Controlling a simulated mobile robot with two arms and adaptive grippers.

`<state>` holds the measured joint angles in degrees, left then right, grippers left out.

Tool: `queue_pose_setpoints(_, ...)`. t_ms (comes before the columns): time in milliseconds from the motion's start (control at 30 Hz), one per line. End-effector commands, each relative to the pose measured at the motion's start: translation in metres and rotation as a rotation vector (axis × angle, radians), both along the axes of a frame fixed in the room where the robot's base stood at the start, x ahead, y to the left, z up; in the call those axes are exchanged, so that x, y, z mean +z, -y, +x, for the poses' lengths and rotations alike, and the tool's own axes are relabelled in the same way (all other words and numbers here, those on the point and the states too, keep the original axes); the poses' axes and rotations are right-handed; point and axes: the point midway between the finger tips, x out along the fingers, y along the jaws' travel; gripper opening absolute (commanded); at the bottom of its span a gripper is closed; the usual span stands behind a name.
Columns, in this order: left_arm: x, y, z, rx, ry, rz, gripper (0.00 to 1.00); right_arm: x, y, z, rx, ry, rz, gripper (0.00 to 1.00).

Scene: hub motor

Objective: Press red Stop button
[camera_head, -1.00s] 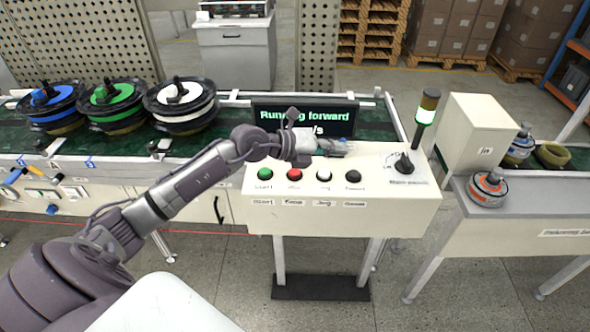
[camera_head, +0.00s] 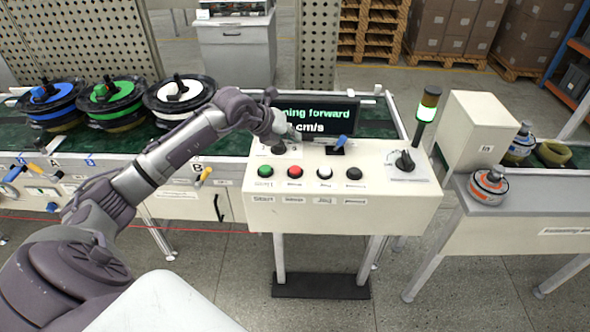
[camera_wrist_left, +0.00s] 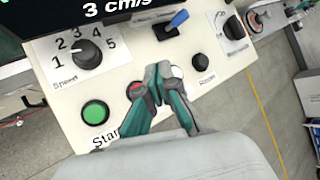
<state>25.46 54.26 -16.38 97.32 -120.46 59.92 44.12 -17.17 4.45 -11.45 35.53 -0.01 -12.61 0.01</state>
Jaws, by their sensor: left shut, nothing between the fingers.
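The red Stop button (camera_head: 295,172) sits on the sloped control panel (camera_head: 400,200), between the green button (camera_head: 265,172) and the white button (camera_head: 325,173). My left gripper (camera_head: 285,140) is over the back left of the panel, behind the red button in the head view. In the left wrist view the gripper (camera_wrist_left: 165,70) is shut and empty, its fingertips near the panel. The red button (camera_wrist_left: 134,91) shows just left of the fingers, partly hidden by one. Whether the fingers touch the panel cannot be told. My right gripper is not in view.
A black button (camera_head: 354,173), a blue-tipped lever (camera_head: 341,141) and a rotary switch (camera_head: 405,160) are on the panel. The speed knob (camera_wrist_left: 86,53) is left of the fingers. A display (camera_head: 340,115) stands behind, partly hidden by my arm. A lit signal lamp (camera_head: 427,105) stands right.

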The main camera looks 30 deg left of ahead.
Motion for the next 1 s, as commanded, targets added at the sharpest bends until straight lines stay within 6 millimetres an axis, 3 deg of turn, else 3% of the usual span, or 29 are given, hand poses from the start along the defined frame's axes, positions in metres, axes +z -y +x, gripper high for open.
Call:
queue_pose_setpoints(500,-0.072,0.000,0.000,-0.001,-0.001,0.000,0.00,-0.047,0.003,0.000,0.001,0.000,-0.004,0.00)
queue_pose_setpoints(1000,-0.078,0.000,0.000,-0.001,0.000,-0.001,0.00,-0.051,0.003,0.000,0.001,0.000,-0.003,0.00)
